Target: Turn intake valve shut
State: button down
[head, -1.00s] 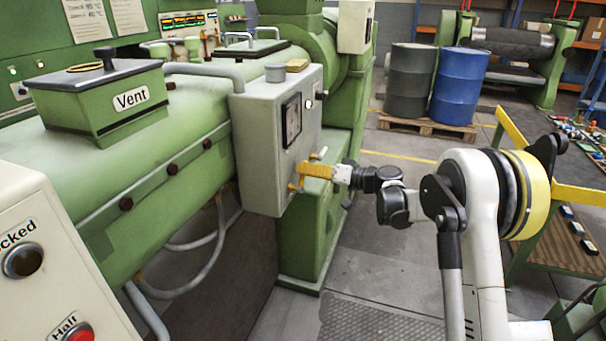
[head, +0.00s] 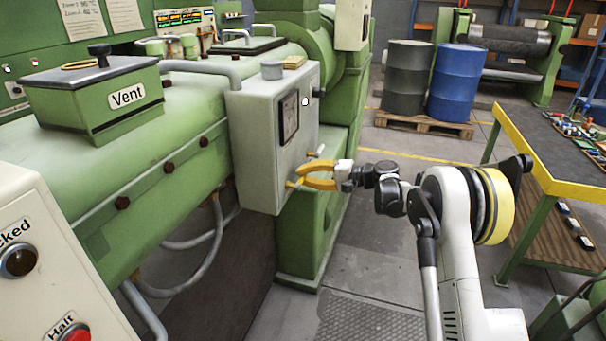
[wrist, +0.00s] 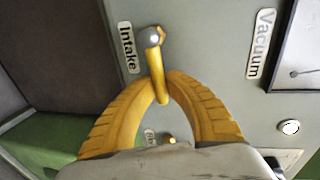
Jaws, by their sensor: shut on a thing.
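The intake valve (wrist: 153,37) is a brass lever with a round metal hub, next to the "Intake" label (wrist: 129,47) on the grey box (head: 256,150). Its lever points down in the wrist view, between my yellow fingertips. In the head view the valve (head: 292,184) is low on the box's front, largely hidden by my gripper (head: 302,176). My gripper (wrist: 162,82) is shut on the lever, one curved finger on each side, tips close to the panel. The lever's end shows between the fingers.
A dark gauge (head: 289,118) sits above. The yellow-edged table (head: 555,186) is at the right. Floor below my arm is clear.

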jog(key=shift+f+m, duration=0.25)
jog(key=shift+m, duration=0.05)
dwell(0.4)
jog(key=c, duration=1.4)
grip_release()
jog(key=shift+d, duration=0.1)
jog(key=v, duration=1.2)
jog(key=shift+w, duration=0.1)
